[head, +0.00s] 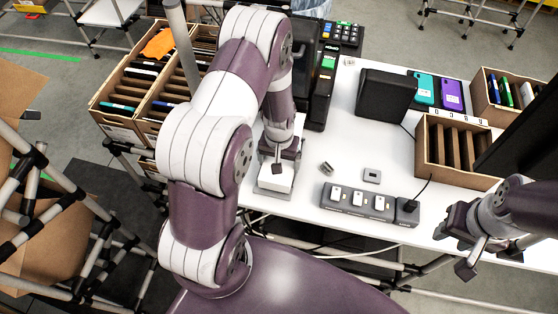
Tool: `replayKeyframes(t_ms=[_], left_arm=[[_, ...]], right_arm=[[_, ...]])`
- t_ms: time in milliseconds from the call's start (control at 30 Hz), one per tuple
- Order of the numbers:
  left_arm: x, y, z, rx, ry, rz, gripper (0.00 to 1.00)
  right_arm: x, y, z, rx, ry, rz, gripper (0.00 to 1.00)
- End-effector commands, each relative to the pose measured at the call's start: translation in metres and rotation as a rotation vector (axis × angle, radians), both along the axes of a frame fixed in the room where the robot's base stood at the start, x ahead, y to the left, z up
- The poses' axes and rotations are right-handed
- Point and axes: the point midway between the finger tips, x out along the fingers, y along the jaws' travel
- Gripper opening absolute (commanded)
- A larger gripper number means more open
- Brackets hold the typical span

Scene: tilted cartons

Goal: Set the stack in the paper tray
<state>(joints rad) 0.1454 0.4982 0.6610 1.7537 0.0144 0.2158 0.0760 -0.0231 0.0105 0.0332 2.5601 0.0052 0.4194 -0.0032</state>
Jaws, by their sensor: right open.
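I cannot make out a stack of paper or a paper tray in the head view. My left gripper (277,168) points down over a pale, box-like object (272,190) at the table's front left edge. The wrist hides much of that object, and I cannot tell whether the fingers touch it or hold anything. My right gripper (470,252) is at the right, by the table's front edge, open with nothing visible between its fingers.
Divided cartons (122,88) stand at left. A black keypad device (318,92), black box (385,95), teal phone (423,88), purple phone (452,95), wooden slotted box (428,150) and power strip (358,203) occupy the white table (345,145). Its middle is mostly clear.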

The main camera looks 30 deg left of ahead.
Motion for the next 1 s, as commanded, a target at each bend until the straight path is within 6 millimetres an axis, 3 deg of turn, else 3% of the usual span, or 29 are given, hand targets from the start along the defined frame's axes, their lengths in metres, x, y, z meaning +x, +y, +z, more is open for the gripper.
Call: replayKeyframes(t_ms=[33,67,100,333,467,800,1000], left_arm=[[-0.006,0.000,-0.007,-0.002,0.018,0.000,0.38],[-0.007,0.000,-0.008,-0.002,0.018,0.000,0.97],[-0.006,0.000,-0.008,-0.002,0.017,0.000,1.00],[-0.005,0.000,-0.005,-0.002,0.014,0.000,1.00],[-0.004,0.000,0.008,-0.002,0.011,0.000,1.00],[-0.004,0.000,0.086,-0.001,0.008,0.000,1.00],[-0.007,-0.002,0.116,-0.001,0.008,-0.008,1.00]], right_arm=[[0.000,0.000,-0.003,0.000,0.000,0.000,0.43],[0.000,0.000,-0.004,0.000,0.000,0.000,0.43],[0.000,0.000,-0.004,0.000,0.000,0.000,0.43],[0.000,0.000,-0.003,0.000,0.000,0.000,0.43],[0.000,0.000,-0.005,0.000,0.000,0.000,0.43],[0.000,0.000,-0.016,0.000,0.000,0.000,0.43],[0.000,0.000,-0.018,0.000,0.000,0.000,0.43]])
